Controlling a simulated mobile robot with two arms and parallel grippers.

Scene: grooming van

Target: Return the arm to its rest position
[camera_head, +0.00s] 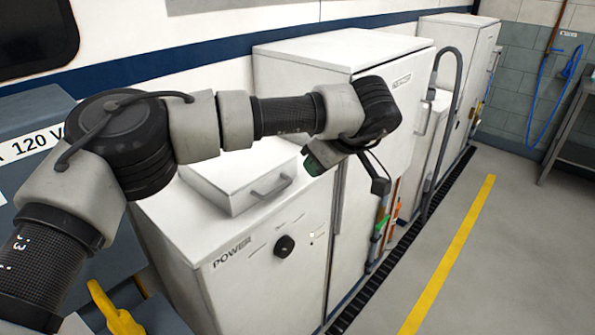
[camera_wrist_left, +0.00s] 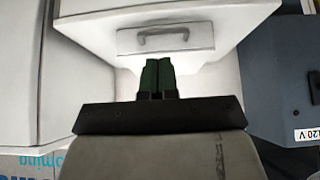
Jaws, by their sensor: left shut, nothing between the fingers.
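My left arm reaches in from the left in the head view and bends down at its wrist, in front of the white cabinets. My left gripper (camera_head: 313,164) shows only partly there, as a small green tip beneath the wrist. In the left wrist view, the two green fingers of the left gripper (camera_wrist_left: 157,75) are pressed together with nothing between them. They appear in front of a white box with a grey handle (camera_wrist_left: 165,38); I cannot tell the exact gap. My right gripper is not in view.
A white power cabinet (camera_head: 230,263) with a black knob stands below the arm, with the handled box (camera_head: 228,193) on top. A tall white cabinet (camera_head: 385,140) stands behind the wrist. A blue-grey 120 V unit (camera_head: 30,110) is at left. The floor right of the yellow line (camera_head: 445,262) is clear.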

